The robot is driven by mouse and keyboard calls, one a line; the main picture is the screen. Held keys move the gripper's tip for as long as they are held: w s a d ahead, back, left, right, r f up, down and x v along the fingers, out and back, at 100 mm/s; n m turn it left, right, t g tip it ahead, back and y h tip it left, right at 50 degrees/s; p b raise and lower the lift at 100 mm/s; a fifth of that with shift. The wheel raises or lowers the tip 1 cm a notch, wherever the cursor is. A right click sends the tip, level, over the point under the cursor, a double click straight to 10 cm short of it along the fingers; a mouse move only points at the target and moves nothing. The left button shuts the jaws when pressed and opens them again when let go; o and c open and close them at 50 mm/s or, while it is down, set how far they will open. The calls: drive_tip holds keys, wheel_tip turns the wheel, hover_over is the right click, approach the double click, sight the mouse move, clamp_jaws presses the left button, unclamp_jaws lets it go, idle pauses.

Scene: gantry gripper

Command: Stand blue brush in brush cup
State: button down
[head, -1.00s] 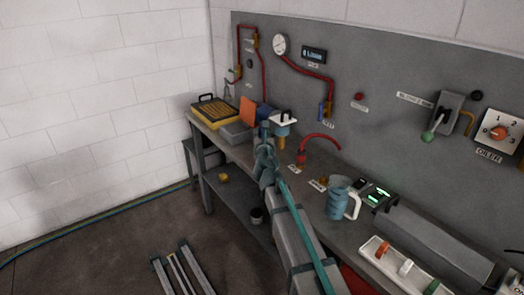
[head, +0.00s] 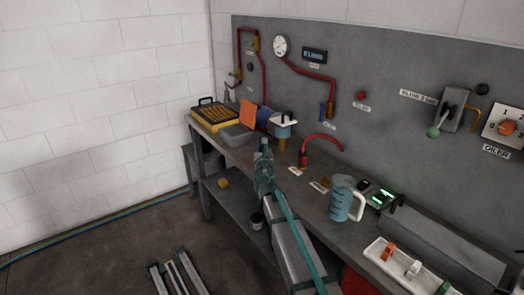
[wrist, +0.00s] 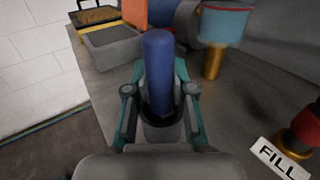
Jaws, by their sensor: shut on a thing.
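The blue brush (wrist: 158,75) shows in the wrist view as a thick, rounded blue shaft pointing away from the camera. My gripper (wrist: 160,100) is shut on it, with one finger at each side. A dark grey rounded piece surrounds the shaft's near end; I cannot tell whether it is a cup or part of my gripper. In the head view my gripper (head: 263,155) is over the bench, left of the red hose, and the brush is hard to make out. A small dark pot (head: 257,220) sits below the bench top; I cannot tell whether it is the brush cup.
A grey bin (head: 236,136), a yellow-rimmed case (head: 215,119) and an orange panel (head: 248,114) stand toward the bench's far end. A blue-topped fixture (head: 283,130) and red hose (head: 322,138) are close right. A blue jug (head: 341,200) and white tray (head: 402,268) stand nearer.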

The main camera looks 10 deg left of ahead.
drive_tip(key=shift+f, duration=0.2)
drive_tip(key=c, duration=1)
unclamp_jaws()
drive_tip(key=shift+r, duration=0.2)
drive_tip(key=shift+s, duration=0.15)
drive_tip(key=s, duration=0.3)
drive_tip(key=s+d, duration=0.1)
drive_tip(key=s, duration=0.7)
drive_tip(key=shift+d+b, duration=0.3)
drive_tip(key=shift+s, duration=0.35)
